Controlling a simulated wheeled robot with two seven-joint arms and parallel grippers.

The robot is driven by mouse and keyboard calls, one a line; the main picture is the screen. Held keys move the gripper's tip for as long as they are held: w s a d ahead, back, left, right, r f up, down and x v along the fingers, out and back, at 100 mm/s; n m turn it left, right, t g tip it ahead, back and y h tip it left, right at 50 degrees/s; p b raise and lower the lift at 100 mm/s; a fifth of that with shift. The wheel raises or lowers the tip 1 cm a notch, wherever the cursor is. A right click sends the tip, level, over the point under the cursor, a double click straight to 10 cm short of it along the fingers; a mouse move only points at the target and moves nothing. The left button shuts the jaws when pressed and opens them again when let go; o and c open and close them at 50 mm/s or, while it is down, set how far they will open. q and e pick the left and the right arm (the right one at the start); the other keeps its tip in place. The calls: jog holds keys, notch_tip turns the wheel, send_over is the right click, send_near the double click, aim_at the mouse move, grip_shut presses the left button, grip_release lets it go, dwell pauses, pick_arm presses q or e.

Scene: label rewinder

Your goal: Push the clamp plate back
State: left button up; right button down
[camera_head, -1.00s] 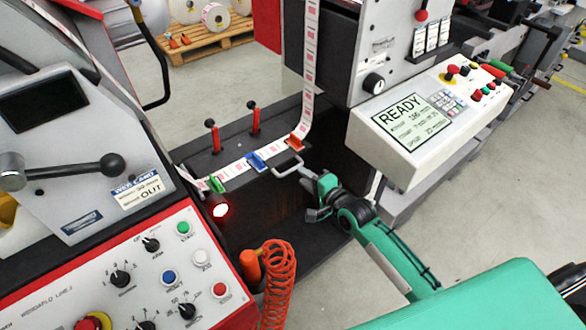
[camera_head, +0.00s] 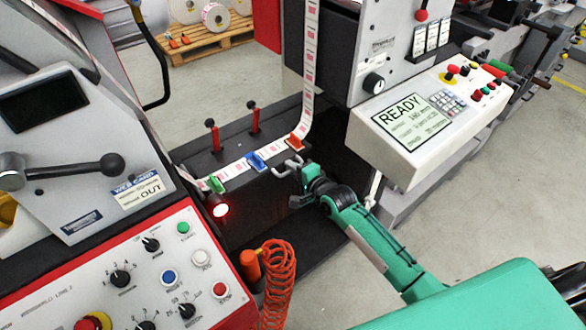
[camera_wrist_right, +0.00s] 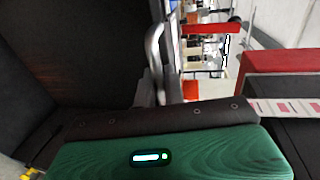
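A light metal U-shaped handle (camera_head: 290,163) sticks out from the front edge of the dark splice table (camera_head: 235,192), near the orange clip. It also shows upright in the right wrist view (camera_wrist_right: 154,50). I cannot clearly tell the clamp plate apart from the dark table. My right gripper (camera_head: 302,180) is at the handle's near side, its tip against or very close to it. My left gripper is not in view.
A printed label web (camera_head: 230,170) crosses the table under green, blue and orange (camera_head: 295,142) clips. The READY console (camera_head: 425,120) is at right, an orange coiled hose (camera_head: 279,285) and control panel (camera_head: 130,270) at left.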

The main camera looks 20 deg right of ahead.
aim_at(272, 147)
jog(key=shift+w, duration=0.15)
jog(key=x, duration=0.3)
jog(key=r+b+x, duration=0.1)
jog(key=x, duration=0.2)
jog(key=r+b+x, duration=0.1)
jog(key=x, duration=0.3)
jog(key=shift+w, duration=0.15)
jog(key=shift+w+a, duration=0.15)
jog(key=shift+w, duration=0.1)
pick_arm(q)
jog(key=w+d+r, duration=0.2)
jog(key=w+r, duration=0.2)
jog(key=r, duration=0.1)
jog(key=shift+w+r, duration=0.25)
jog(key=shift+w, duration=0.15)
pick_arm(e)
jog(key=shift+r, duration=0.2)
jog(key=c, duration=1.8)
grip_release()
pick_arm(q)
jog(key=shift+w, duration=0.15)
pick_arm(e)
jog(key=shift+o, duration=1.1)
jog(key=shift+w+a+f, duration=0.1)
jog(key=shift+w+f, duration=0.05)
jog(key=shift+w, duration=0.05)
